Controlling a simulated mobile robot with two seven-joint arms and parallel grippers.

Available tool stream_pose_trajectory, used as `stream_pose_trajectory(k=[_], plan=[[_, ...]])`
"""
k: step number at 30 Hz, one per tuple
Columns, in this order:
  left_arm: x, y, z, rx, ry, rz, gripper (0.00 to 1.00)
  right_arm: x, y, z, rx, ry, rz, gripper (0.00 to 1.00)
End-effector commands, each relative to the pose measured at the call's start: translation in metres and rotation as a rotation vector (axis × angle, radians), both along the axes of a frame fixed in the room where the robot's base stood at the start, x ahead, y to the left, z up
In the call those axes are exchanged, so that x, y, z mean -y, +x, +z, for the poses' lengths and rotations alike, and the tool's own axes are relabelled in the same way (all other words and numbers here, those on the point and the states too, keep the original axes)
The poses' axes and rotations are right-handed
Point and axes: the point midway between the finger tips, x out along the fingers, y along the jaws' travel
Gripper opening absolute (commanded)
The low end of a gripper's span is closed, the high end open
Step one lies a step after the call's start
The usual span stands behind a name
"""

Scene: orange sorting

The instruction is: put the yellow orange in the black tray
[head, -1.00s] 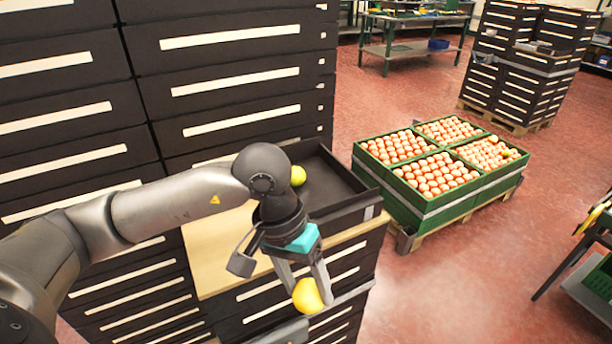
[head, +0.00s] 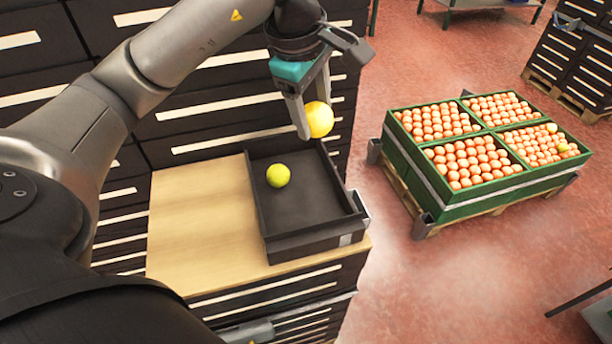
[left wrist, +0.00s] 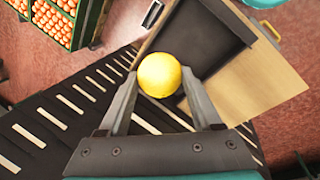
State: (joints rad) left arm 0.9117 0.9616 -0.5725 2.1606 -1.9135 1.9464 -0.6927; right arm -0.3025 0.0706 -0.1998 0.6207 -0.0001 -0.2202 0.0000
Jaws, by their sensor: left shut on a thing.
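The yellow orange (head: 319,120) is held between the fingers of my left gripper (head: 308,112), which is shut on it. In the head view it hangs in the air above the far end of the black tray (head: 283,244). The tray sits on a wooden top and holds one yellow-green fruit (head: 278,175) near its left side. In the left wrist view the yellow orange (left wrist: 160,75) sits between the fingertips, with part of the tray (left wrist: 207,30) behind it. My right gripper is not in view.
The wooden top (head: 195,215) left of the tray is bare. Stacked black crates (head: 235,110) rise behind the tray. Green crates (head: 470,192) of oranges stand on a pallet to the right, with red floor between.

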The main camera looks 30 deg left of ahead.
Motion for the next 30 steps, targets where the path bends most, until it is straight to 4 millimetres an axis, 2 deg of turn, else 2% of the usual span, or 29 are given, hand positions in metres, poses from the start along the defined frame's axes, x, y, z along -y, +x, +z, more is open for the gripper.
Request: stream_pose_trajectory(k=[2,5,8,22,25,30], plan=[[-0.002,0.001,0.006,0.000,0.001,0.047,0.07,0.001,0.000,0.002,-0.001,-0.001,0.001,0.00],[-0.004,0.001,0.002,-0.004,0.000,0.075,0.07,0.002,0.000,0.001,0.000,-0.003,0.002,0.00],[-0.004,0.001,-0.015,-0.007,0.000,0.079,0.07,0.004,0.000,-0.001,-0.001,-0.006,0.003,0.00],[-0.004,0.000,-0.127,-0.008,-0.001,0.077,0.07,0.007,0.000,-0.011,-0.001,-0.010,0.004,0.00],[-0.003,0.000,-0.141,-0.005,0.000,0.075,0.07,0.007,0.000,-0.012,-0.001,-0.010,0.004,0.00],[-0.004,0.001,-0.152,-0.003,-0.001,0.077,0.07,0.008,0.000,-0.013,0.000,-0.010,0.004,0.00]])
